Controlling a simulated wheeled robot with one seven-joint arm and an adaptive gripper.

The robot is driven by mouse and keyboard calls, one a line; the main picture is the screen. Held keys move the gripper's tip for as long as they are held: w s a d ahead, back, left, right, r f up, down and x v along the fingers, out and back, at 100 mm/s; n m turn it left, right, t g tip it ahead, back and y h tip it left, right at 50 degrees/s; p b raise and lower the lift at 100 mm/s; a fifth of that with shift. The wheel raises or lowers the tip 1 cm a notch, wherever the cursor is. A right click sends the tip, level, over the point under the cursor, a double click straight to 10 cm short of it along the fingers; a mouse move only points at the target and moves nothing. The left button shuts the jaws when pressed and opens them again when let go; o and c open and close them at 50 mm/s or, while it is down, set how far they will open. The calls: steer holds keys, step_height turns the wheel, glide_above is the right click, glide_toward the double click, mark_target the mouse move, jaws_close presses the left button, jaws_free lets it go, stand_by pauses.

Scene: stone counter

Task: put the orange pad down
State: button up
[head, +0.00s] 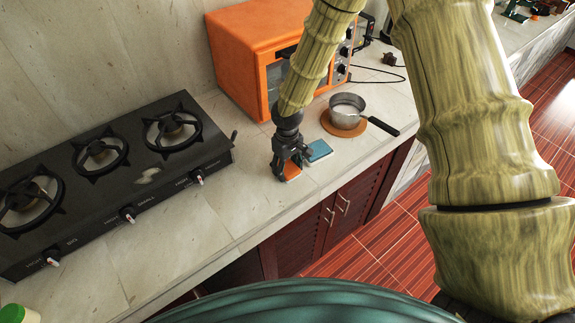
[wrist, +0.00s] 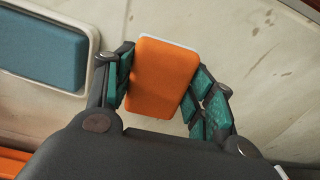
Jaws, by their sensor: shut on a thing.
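The orange pad (wrist: 160,77) is a flat rounded block with a pale edge along its far end. In the wrist view it sits between the two fingers of my gripper (wrist: 160,92), which is shut on it. In the head view the orange pad (head: 292,171) shows under my gripper (head: 287,168), low over the stone counter (head: 245,192). I cannot tell whether the pad touches the counter. My gripper hides part of it in the head view.
A blue pad in a pale tray (wrist: 92,70) lies just left in the wrist view; the blue pad (head: 319,150) is right of my gripper in the head view. A saucepan (head: 346,113), orange oven (head: 238,62) and black stove (head: 112,165) stand nearby. Counter left of my gripper is clear.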

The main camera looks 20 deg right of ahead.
mark_target(288, 168)
steer(key=shift+f, duration=0.15)
steer(key=o, duration=1.3)
steer(key=shift+c, duration=0.2)
step_height(288, 168, up, 12)
steer(key=b, duration=0.3)
